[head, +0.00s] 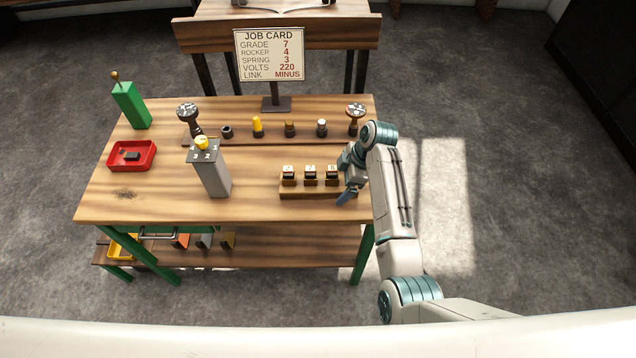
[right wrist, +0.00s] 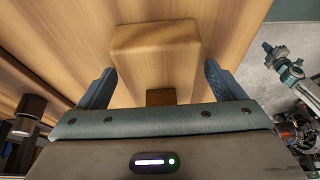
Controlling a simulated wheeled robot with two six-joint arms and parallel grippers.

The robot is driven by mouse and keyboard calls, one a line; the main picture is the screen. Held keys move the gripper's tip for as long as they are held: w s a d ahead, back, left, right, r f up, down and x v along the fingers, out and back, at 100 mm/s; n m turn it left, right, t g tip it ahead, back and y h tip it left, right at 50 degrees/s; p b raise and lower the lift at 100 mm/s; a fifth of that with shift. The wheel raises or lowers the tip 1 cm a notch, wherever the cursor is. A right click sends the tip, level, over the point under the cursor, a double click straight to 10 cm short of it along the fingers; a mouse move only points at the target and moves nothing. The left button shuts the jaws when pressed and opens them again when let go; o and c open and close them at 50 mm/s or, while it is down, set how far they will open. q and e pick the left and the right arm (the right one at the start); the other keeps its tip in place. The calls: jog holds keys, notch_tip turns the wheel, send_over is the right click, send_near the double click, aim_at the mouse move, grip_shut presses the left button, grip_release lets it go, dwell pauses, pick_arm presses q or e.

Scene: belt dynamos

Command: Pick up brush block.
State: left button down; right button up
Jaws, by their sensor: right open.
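Three small brush blocks stand in a row on a wooden rack (head: 318,194) at the table's front right: a left one (head: 288,174), a middle one (head: 310,174) and a right one (head: 331,175). Each is dark with a pale numbered label; the middle label looks like a 7, the others are too small to read surely. My right gripper (head: 346,191) is beside the rack's right end, close to the right block. In the right wrist view it is open (right wrist: 161,88), with a wooden shape (right wrist: 155,50) between the fingers; I cannot tell which part this is. My left gripper is not in view.
The job card (head: 269,55) reads grade 7. A grey post (head: 213,178) with a yellow knob stands left of the rack. A red tray (head: 117,163) with a dark piece and a green block (head: 131,106) are at the left. Several small parts line the back.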

jog(key=c, duration=1.4)
jog(key=shift+o, duration=0.2)
jog(key=shift+r, duration=0.1)
notch_tip(320, 180, up, 10)
jog(key=b, duration=0.1)
jog(key=shift+f+b, duration=1.35)
jog(key=shift+f, duration=3.15)
jog(key=shift+f+p, duration=0.3)
jog(key=shift+f, duration=0.25)
jog(key=shift+p, duration=0.45)
jog(key=shift+s+f, duration=0.1)
jog(key=shift+f, duration=0.05)
